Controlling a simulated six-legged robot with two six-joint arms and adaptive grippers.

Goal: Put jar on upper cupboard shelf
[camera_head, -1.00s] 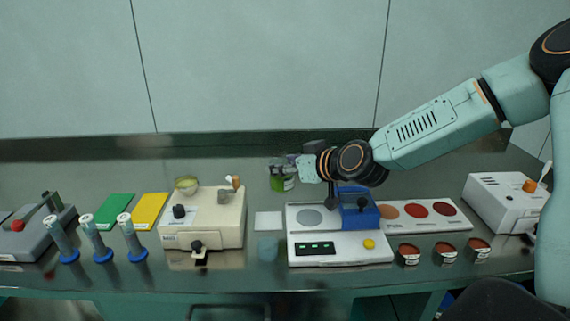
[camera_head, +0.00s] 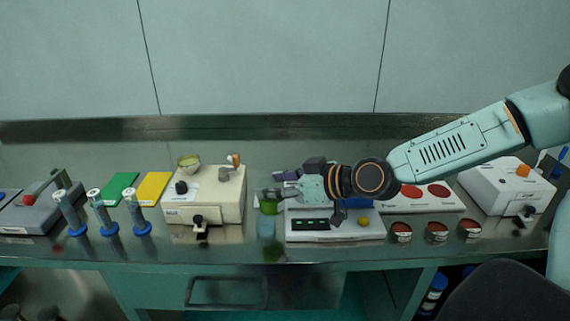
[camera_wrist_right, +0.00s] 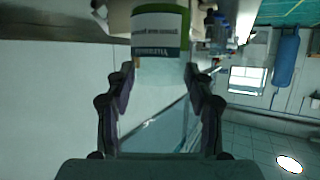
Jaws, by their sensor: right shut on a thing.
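My right gripper (camera_head: 274,196) reaches in from the right above the bench and is shut on a jar (camera_head: 268,208) with a green band. In the right wrist view, the jar (camera_wrist_right: 160,40) sits between the fingertips of the right gripper (camera_wrist_right: 162,76), with a green edge and a white label whose print appears inverted. My left gripper is not in view. No cupboard shelf is clearly seen.
The scale (camera_head: 345,235) stands under the right forearm. A beige machine (camera_head: 222,208) is to the left, beside several blue-based tubes. Several small red cups (camera_head: 437,232) line the bench's front right. A white machine (camera_head: 500,180) stands at the right. A dark chair (camera_head: 510,290) is at lower right.

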